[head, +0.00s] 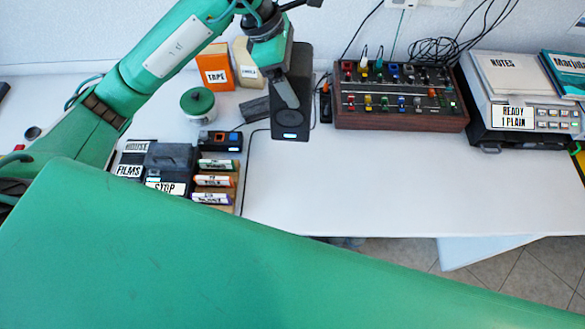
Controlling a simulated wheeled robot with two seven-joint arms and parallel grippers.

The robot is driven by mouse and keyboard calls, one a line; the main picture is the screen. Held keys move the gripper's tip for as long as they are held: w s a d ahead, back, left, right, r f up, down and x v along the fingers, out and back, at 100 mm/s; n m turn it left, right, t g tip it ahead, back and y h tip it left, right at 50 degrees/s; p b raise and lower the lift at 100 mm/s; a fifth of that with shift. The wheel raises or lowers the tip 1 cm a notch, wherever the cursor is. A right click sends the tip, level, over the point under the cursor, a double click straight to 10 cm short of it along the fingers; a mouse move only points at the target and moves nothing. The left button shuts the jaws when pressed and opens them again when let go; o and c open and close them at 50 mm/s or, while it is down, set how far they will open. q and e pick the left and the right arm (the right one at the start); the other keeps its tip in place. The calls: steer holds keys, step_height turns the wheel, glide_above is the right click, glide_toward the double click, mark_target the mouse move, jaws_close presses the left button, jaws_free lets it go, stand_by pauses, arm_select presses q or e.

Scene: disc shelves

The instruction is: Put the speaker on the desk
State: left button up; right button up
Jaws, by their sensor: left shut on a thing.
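The speaker (292,121) is a dark, upright box with a round driver on its front. It shows at the back of the white desk (340,185), left of the mixer. My left gripper (288,92) comes down over it from above and is shut on it. The gripper hides part of the speaker's upper half. I cannot tell whether the speaker's base touches the desk. My right gripper is not in view.
A mixer (398,118) with cables stands right of the speaker. Further right is a machine (520,117) with books. The desk's front middle is clear.

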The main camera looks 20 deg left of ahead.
mark_target(287, 124)
arm_select(q)
step_height(287, 124, down, 20)
steer(key=p, duration=0.3)
steer(key=shift+n, duration=0.4)
steer(key=o, duration=1.7)
steer(key=b+v, duration=0.1)
steer(key=v, duration=0.9)
steer(key=shift+a+r+b, duration=0.15)
steer(key=shift+r+b, duration=0.15)
steer(key=shift+r, duration=0.1)
steer(key=shift+s+a+r, duration=0.15)
steer(key=shift+a+r, duration=0.1)
steer(key=shift+r, duration=0.4)
